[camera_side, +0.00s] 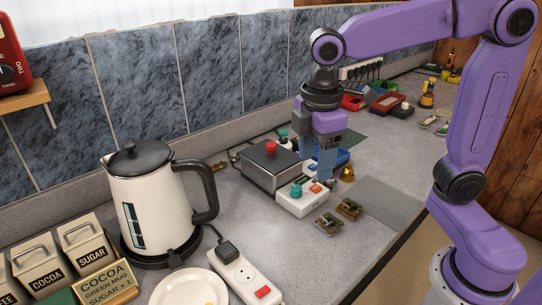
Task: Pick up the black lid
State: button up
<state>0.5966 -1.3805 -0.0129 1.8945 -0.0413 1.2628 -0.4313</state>
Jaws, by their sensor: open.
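The black lid (140,157) sits on top of a cream kettle (150,205) at the left of the side view. It has a small knob and looks closed. The kettle stands upright on a black base, its black handle facing right. My gripper (318,172) points down well to the right of the kettle, over a group of switch boxes. Its blue-grey fingers are open, and I see nothing held between them. Its fingertips are partly lost among the boxes, so I cannot tell whether they touch anything.
Labelled canisters (84,242), a plate (188,289) and a power strip (246,278) surround the kettle. A tiled wall (130,82) runs behind.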

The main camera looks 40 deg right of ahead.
jog(key=w+d+r+n, duration=0.1)
jog(key=w+d+r, duration=0.15)
jog(key=w, duration=0.45)
jog(key=w+d+r+h, duration=0.1)
jog(key=w+r, duration=0.2)
jog(key=w, duration=0.4)
jog(key=w+d+r+n, duration=0.1)
jog(key=w+d+r, duration=0.15)
jog(key=w, duration=0.35)
send_over(271, 144)
jog(key=f, duration=1)
jog(key=shift+w+a+f, duration=0.15)
jog(key=shift+w+a, duration=0.05)
jog(key=shift+s+d+f, duration=0.15)
jog(key=shift+f, duration=2.6)
grip_shut()
